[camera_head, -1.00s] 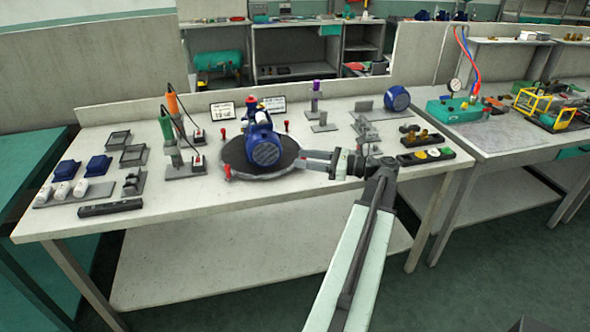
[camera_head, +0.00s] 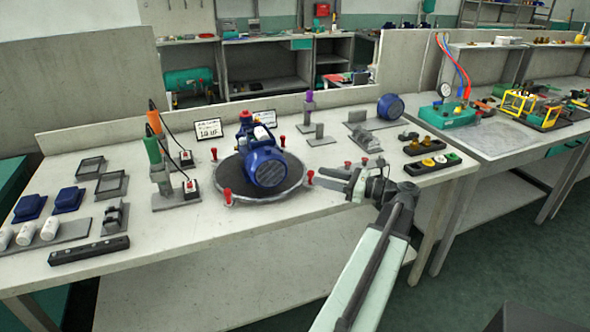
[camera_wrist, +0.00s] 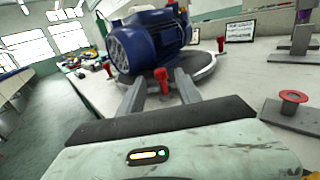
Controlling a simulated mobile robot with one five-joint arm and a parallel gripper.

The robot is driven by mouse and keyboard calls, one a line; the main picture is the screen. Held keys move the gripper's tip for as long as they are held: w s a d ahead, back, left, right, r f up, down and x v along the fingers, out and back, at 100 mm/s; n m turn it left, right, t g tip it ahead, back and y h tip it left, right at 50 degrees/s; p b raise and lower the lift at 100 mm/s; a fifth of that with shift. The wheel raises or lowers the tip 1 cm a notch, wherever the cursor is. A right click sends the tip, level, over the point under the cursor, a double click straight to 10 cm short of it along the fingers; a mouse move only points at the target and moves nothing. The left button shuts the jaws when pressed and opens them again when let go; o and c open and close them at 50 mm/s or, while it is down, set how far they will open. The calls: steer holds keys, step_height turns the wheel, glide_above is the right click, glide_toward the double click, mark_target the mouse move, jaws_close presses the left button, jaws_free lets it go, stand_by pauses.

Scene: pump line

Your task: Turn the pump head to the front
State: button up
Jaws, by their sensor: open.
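The blue pump (camera_head: 265,160) sits on a round dark turntable (camera_head: 288,188) at the middle of the bench. Its ribbed round end faces the front and slightly right in the head view. A red-and-white fitting tops its far end. Several red knobs stand around the turntable's rim. My gripper (camera_head: 320,177) is at the turntable's right side, low over the bench, open. One red knob (camera_head: 310,177) is at its fingertips. In the wrist view this knob (camera_wrist: 161,77) shows between the two spread fingers, with the pump (camera_wrist: 148,42) behind it. I cannot tell whether a finger touches it.
Left of the turntable stand the green and orange tools (camera_head: 153,143) on their stands. Grey blocks (camera_head: 365,137) and a second blue motor (camera_head: 390,107) stand behind right. A tray with round caps (camera_head: 433,163) lies at the right.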

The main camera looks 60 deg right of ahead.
mark_target(302, 180)
steer(key=w, duration=0.7)
steer(key=shift+w+a, duration=0.25)
steer(key=shift+a, duration=0.1)
jaws_close()
stand_by(1.0)
